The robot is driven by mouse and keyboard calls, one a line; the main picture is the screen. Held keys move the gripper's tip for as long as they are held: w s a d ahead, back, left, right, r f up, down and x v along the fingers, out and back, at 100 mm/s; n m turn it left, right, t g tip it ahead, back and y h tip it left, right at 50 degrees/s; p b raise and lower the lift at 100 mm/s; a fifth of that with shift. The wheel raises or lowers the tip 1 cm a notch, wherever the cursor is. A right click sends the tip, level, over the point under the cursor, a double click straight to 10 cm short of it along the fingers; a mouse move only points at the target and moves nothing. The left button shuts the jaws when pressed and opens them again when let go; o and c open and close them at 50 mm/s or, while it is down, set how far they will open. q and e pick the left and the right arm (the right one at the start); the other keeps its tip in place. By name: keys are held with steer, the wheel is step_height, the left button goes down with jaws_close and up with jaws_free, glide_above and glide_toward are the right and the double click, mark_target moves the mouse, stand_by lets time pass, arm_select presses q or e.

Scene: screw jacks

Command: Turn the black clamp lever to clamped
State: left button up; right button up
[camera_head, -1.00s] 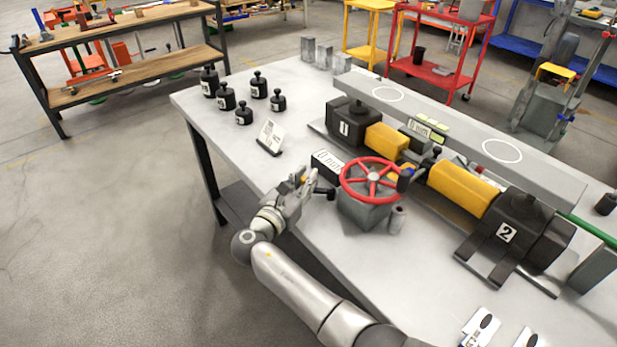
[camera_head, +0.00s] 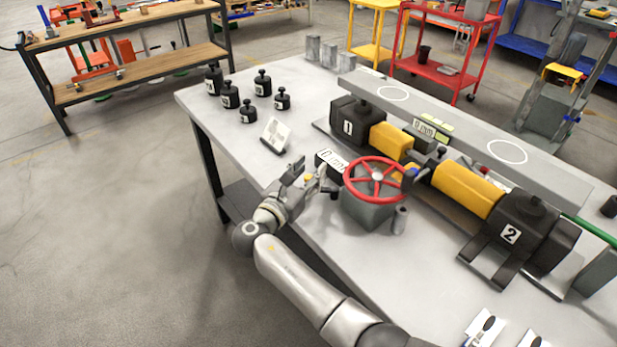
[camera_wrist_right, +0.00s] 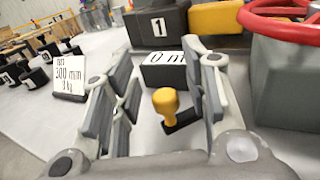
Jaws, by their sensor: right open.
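My right gripper (camera_head: 308,172) is open just left of the housing. In the wrist view, its fingers stand to either side of the yellow knob with gaps. In the head view, the fingers hide much of the lever. My left gripper is not in view.
A black block with a "0 mm" label (camera_wrist_right: 165,72) stands just beyond the lever. A white sign (camera_head: 275,134) and several black weights (camera_head: 229,96) are farther left on the table. The jack unit marked 1 (camera_head: 352,122) stands behind. Bare tabletop lies left of the gripper.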

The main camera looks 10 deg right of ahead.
step_height(320, 180, up, 8)
steer(key=shift+r, duration=0.1)
